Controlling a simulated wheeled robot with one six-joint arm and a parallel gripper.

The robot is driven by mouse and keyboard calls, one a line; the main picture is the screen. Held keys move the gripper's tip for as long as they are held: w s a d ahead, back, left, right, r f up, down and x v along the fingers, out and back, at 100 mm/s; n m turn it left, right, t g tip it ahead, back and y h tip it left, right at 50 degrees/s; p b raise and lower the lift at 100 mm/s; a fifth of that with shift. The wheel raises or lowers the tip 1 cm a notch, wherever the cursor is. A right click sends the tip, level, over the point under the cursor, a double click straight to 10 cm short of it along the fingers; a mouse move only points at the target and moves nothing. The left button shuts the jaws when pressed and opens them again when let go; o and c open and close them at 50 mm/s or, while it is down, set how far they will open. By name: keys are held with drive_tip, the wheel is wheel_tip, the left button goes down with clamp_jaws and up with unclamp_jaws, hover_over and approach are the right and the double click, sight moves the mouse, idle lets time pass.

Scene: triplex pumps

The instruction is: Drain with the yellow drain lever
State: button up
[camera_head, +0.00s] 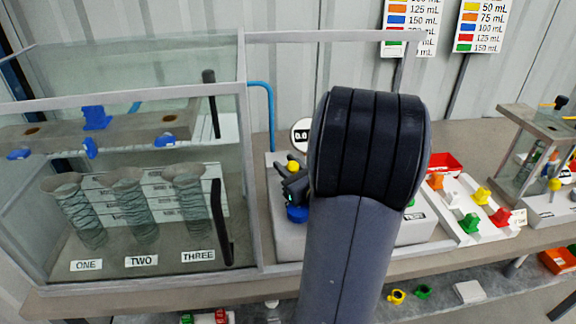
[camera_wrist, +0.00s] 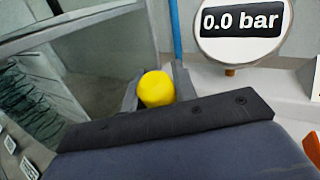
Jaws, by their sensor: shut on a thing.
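The yellow drain lever (camera_wrist: 156,89) shows as a rounded yellow knob in the middle of the wrist view. My gripper (camera_wrist: 157,80) has a grey finger on each side of it and is shut on it. In the head view the yellow top (camera_head: 293,166) shows just above my dark gripper (camera_head: 290,183), on the white pump base (camera_head: 288,243). The lever's lower part is hidden. A round gauge (camera_wrist: 242,28) reads 0.0 bar; in the head view my arm partly covers it.
A glass case (camera_head: 243,150) with three ribbed columns marked ONE, TWO and THREE stands at left. A blue pipe (camera_wrist: 176,35) rises behind the lever. A white tray (camera_head: 470,238) with coloured parts lies at right. My arm hides much of the pump.

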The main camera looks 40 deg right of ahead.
clamp_jaws()
drive_tip(key=shift+w+d+r+g+p, duration=0.1)
drive_tip(key=shift+w+r+g+p, duration=0.15)
drive_tip(key=shift+p, duration=0.65)
drive_tip(key=g+p, duration=0.1)
drive_tip(key=p, duration=0.2)
drive_tip(key=shift+w+d+r+m+g+p, duration=0.15)
drive_tip(key=shift+w+d+m+g+p, duration=0.15)
drive_tip(key=shift+w+m+g, duration=0.1)
drive_tip(key=g+p, duration=0.1)
drive_tip(key=p, duration=0.1)
drive_tip(key=w+m+g+p, duration=0.1)
drive_tip(key=p, duration=0.1)
drive_tip(key=shift+w+d+f+y+p, duration=0.15)
drive_tip(key=shift+d+f+y+p, duration=0.05)
drive_tip(key=shift+d+y+p, duration=0.2)
drive_tip(key=shift+w+d+f+g+p, duration=0.2)
drive_tip(key=shift+g+p, duration=0.35)
drive_tip(key=shift+p, duration=0.65)
drive_tip(key=shift+w+f+m+g+y+p, duration=0.2)
drive_tip(key=shift+f+m+g+y+p, duration=0.1)
drive_tip(key=shift+p, duration=0.15)
